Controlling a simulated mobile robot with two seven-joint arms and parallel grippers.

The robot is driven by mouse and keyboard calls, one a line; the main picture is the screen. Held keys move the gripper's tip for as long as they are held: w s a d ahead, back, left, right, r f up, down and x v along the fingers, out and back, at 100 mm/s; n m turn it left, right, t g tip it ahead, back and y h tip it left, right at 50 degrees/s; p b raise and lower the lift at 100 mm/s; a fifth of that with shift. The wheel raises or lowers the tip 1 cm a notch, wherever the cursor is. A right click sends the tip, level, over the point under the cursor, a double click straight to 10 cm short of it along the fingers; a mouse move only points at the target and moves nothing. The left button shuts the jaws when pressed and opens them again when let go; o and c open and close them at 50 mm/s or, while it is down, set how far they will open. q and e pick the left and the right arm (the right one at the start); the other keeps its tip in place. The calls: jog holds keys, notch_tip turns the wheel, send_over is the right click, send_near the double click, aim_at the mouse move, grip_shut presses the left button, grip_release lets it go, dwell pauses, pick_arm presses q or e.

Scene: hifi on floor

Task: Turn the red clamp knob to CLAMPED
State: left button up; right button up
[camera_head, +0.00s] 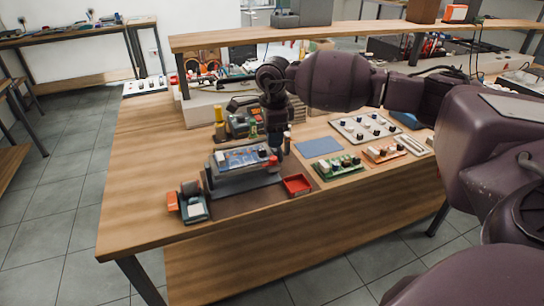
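A grey device with a blue printed board (240,158) on top stands near the front edge of the wooden bench. A small red knob (271,161) sits at its right end; its markings are too small to read. My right gripper (277,147) points down from above, just behind and above the red knob. I cannot tell whether its fingers touch the knob, and their opening is too small and dark to judge. My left gripper is not in view.
An empty-looking red tray (296,185) lies right of the device. A green circuit board (339,167), an orange board (384,152), a blue mat (319,147) and a white knob panel (364,127) lie farther right. A small orange-and-grey tool (190,203) stands front left.

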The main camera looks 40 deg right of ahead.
aim_at(273, 158)
notch_tip(273, 158, down, 7)
jog(key=shift+w+f, duration=0.1)
dwell(0.4)
jog(key=c, duration=0.6)
